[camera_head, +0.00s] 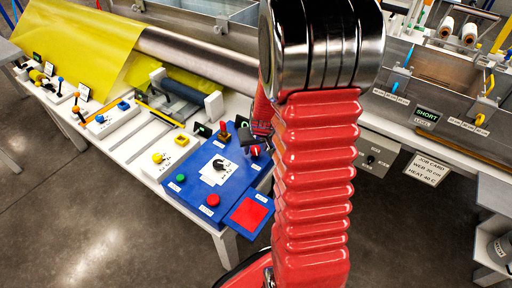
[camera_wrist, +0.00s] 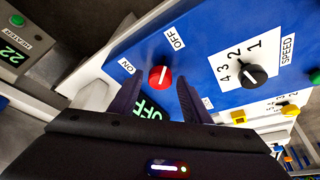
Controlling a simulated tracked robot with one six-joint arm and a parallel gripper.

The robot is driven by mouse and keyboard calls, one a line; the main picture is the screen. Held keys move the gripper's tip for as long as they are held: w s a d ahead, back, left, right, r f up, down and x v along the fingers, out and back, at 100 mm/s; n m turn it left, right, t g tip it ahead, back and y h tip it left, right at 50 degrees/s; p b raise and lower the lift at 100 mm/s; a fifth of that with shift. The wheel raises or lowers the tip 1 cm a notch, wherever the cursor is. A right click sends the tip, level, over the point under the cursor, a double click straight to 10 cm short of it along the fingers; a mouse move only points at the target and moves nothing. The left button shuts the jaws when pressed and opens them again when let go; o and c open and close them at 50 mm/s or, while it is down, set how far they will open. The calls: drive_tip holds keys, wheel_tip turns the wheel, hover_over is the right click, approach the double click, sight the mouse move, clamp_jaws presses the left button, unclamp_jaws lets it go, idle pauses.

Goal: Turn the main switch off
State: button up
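The main switch is a red round knob (camera_wrist: 160,77) with a white pointer line, on a blue panel (camera_wrist: 210,37) with ON and OFF labels. In the wrist view its pointer tilts up toward the OFF label (camera_wrist: 174,38). My gripper (camera_wrist: 160,80) is open, its dark fingers on either side of the knob in the picture; I cannot tell whether they touch it. A dark display (camera_wrist: 150,109) with green letters, apparently OFF, shows between the fingers. In the head view my gripper (camera_head: 262,130) hangs over the blue panel's right edge, near a red knob (camera_head: 255,151).
A black speed knob (camera_wrist: 255,76) is right of the switch in the wrist view. The panel also has a green button (camera_head: 181,178), a red button (camera_head: 213,200) and a red pad (camera_head: 249,214). A lever (camera_head: 224,130) stands at its back. A metal bath (camera_head: 440,75) lies right.

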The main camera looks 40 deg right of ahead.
drive_tip(key=c, duration=0.9)
drive_tip(key=shift+m, duration=0.5)
drive_tip(key=o, duration=1)
drive_tip(key=shift+v, duration=6.9)
drive_tip(key=shift+a, duration=0.2)
